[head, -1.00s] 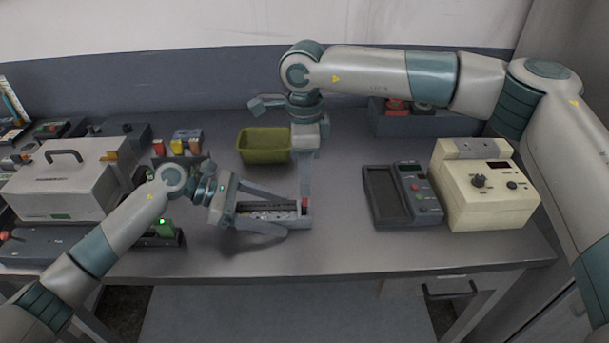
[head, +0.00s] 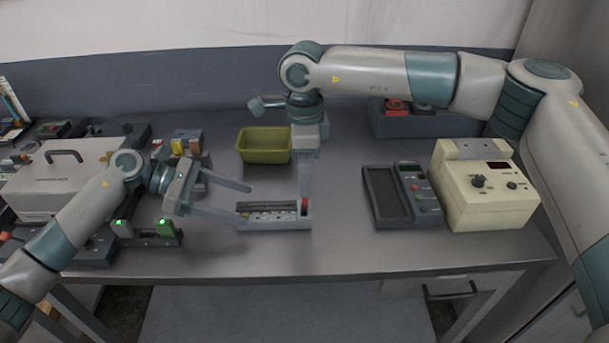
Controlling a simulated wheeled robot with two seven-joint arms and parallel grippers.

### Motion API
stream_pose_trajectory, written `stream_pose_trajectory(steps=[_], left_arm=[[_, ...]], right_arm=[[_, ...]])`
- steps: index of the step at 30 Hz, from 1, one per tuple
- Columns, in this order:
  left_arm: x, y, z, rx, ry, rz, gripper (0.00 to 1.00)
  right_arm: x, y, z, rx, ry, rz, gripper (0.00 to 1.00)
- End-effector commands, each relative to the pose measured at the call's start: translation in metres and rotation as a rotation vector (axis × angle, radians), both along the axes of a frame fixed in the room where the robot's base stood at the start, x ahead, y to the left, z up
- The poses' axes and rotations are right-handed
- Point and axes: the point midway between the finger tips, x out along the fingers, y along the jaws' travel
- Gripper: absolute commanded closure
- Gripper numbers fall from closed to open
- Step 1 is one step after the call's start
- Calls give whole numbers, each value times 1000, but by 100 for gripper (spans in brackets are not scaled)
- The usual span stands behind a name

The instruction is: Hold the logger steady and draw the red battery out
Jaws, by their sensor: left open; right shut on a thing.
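The logger (head: 274,222), a long grey open-topped device with a dark strip along it, lies on the table at centre. The red battery (head: 305,203) stands upright at its right end. My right gripper (head: 304,196) points down from above and is shut on the red battery, which still appears to sit in the logger's end. My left gripper (head: 247,205) is open and empty at the logger's left end. Its two fingers are spread, the front one close to the logger's corner; I cannot tell whether it touches.
An olive-green bin (head: 264,146) stands behind the logger. A dark tray with a keypad meter (head: 414,190) and a cream instrument box (head: 485,190) are to the right. A charger with green lights (head: 163,230) sits at left. The table's front strip is clear.

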Motion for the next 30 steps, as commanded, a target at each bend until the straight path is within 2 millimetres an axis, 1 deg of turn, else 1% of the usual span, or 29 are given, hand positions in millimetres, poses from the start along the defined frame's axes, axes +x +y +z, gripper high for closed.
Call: stream_pose_trajectory(steps=[1, 3, 9, 25, 30], left_arm=[[1, 7, 3, 1, -1, 2, 31], [1, 15, 7, 1, 0, 2, 31], [0, 25, 12, 0, 0, 0, 31], [0, 26, 13, 0, 0, 0, 31], [0, 26, 18, 0, 0, 0, 31]], right_arm=[[0, 0, 0, 0, 0, 0, 96], [0, 0, 0, 0, 0, 0, 96], [0, 0, 0, 0, 0, 0, 96], [0, 0, 0, 0, 0, 0, 96], [0, 0, 6, 0, 0, 0, 96]])
